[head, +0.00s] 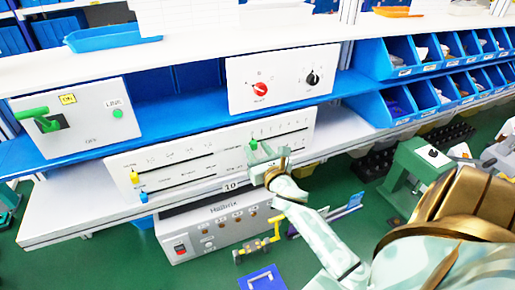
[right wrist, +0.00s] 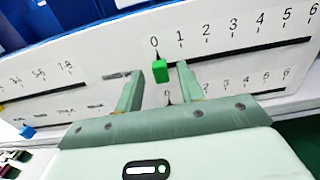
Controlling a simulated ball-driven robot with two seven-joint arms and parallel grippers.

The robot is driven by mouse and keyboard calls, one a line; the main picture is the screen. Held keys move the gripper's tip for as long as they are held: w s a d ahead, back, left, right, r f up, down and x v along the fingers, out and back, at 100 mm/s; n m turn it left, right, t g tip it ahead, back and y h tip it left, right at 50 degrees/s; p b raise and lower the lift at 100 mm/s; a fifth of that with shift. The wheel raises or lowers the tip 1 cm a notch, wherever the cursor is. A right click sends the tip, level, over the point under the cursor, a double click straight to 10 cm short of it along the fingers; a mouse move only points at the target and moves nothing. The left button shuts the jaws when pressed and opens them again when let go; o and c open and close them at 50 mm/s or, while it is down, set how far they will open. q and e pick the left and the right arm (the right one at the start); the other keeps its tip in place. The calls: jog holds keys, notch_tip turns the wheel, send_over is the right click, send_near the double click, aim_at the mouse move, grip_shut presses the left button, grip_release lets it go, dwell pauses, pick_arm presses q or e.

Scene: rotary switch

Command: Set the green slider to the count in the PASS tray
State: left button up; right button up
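The green slider (head: 253,144) sits on the upper right track of the white slider panel (head: 210,160). In the right wrist view the green slider (right wrist: 159,70) is at the 0 mark of a scale that shows 0 to 6. My right gripper (head: 266,152) is in front of the panel at this slider. Its two fingers (right wrist: 157,82) are apart, one on each side of the green knob, with visible gaps. I cannot tell how deep the knob is between them. No tray with a readable PASS label shows. My left gripper is not in view.
A yellow slider (head: 134,177) and a blue slider (head: 143,196) are at the panel's left. Above are a box with a green lever (head: 40,118) and a box with a red knob (head: 260,88). A blue tray (head: 112,36) and an orange tray (head: 398,12) are on the top shelf.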

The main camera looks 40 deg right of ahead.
jog(key=shift+w+d+f, duration=0.1)
jog(key=shift+w, duration=0.1)
grip_shut()
jog(key=d, duration=0.1)
jog(key=s+d, duration=0.1)
jog(key=d, duration=0.1)
grip_release()
jog(key=shift+s, duration=0.1)
